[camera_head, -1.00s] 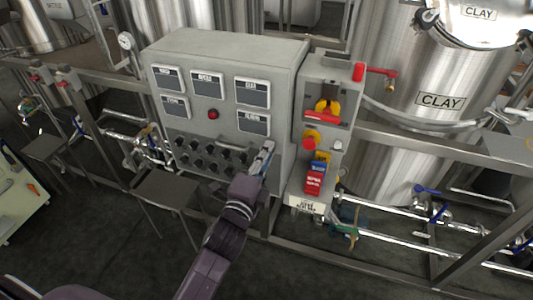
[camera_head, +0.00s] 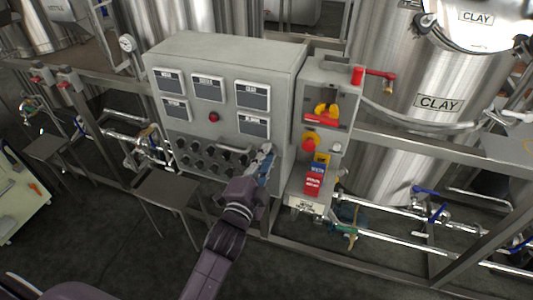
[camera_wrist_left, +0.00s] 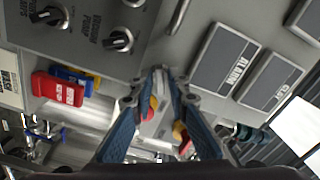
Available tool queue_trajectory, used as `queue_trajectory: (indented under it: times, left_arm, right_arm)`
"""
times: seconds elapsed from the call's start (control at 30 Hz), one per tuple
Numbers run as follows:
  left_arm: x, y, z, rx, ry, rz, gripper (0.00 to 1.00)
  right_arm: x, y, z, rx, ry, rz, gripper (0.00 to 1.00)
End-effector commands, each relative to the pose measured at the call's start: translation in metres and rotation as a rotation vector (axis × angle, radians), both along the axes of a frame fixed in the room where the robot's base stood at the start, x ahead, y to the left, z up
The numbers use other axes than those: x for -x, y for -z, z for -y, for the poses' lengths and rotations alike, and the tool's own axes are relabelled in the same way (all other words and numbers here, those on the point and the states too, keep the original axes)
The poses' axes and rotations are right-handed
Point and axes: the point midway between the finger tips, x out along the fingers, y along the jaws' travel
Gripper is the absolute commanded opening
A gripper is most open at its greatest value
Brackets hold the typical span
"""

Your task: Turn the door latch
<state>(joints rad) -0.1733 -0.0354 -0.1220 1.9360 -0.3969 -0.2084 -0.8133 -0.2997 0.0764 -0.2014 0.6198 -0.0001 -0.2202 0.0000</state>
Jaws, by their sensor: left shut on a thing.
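The grey control cabinet (camera_head: 225,60) stands in the middle of the head view, its front door carrying dark label plates, a red button and rows of black knobs. My left gripper (camera_head: 266,152) is at the right edge of this door, beside the knobs. In the left wrist view its two blue fingers (camera_wrist_left: 160,78) converge and are shut on the door latch. The latch is mostly hidden between the fingertips, so its angle cannot be told. The door appears closed. My right gripper is not in view.
Right of the cabinet is a switch box (camera_head: 327,90) with a yellow-red switch (camera_head: 326,112) and a red stop button (camera_head: 309,143). A red tag (camera_head: 313,185) hangs below. A silver bar handle (camera_wrist_left: 178,16) is near the fingertips. A small platform (camera_head: 166,187) stands front left.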

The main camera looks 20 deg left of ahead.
Motion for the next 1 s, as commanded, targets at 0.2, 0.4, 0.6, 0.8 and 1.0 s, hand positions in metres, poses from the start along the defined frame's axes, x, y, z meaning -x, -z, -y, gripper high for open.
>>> queue_trajectory:
  times: [0.2, 0.4, 0.6, 0.8, 1.0]
  left_arm:
    - [0.000, -0.001, 0.000, 0.210, 0.000, -0.008, 0.00]
    - [0.000, -0.001, 0.000, 0.400, -0.001, -0.016, 0.00]
    - [0.000, -0.001, 0.000, 0.590, -0.001, -0.023, 0.00]
    - [0.000, -0.001, 0.000, 0.775, -0.001, -0.028, 0.00]
    - [0.000, 0.000, 0.000, 0.937, -0.001, -0.034, 0.00]
  right_arm:
    - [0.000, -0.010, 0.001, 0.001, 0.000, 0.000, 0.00]
    - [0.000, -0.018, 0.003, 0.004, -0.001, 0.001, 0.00]
    - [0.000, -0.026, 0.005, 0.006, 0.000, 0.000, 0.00]
    - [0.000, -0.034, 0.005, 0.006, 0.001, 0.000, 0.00]
    - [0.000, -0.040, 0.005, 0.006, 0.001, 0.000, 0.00]
